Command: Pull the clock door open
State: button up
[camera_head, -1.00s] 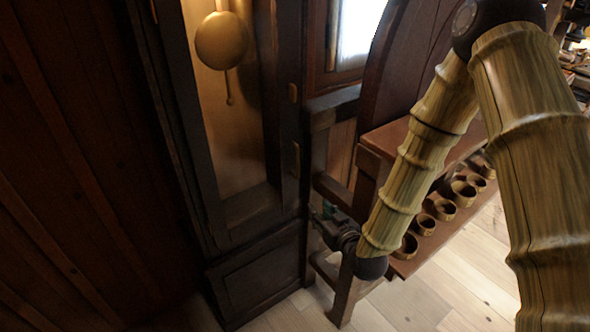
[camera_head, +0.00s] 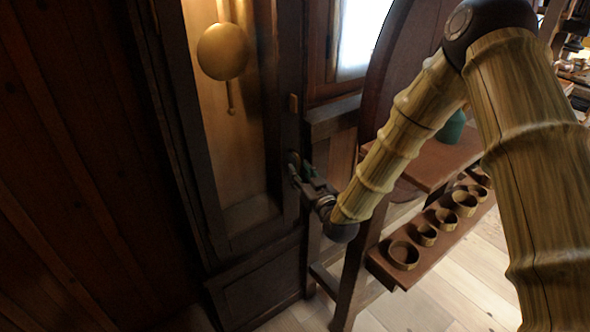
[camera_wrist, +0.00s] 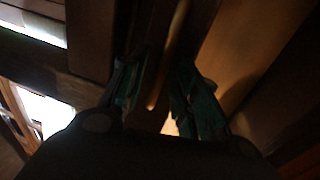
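The clock is a tall dark wooden case (camera_head: 185,130) with a framed door (camera_head: 288,135) on its front. Behind the door frame hang a round brass pendulum bob (camera_head: 222,52) and its rod. The door looks closed. My gripper (camera_head: 294,168) is at the right side of the door frame and covers the place of the handle in the head view. In the wrist view, my gripper (camera_wrist: 156,85) has its two green fingers apart, with a slim brass bar, apparently the door handle (camera_wrist: 168,62), between them. I cannot tell whether either finger touches it.
A small brass piece (camera_head: 293,103) sits higher on the door's right edge. A wooden bench (camera_head: 425,165) and a lower shelf (camera_head: 385,272) with several round cups stand to the right. A dark plank wall (camera_head: 60,160) is at left. Pale floor (camera_head: 440,290) shows at lower right.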

jog(key=shift+x, duration=0.85)
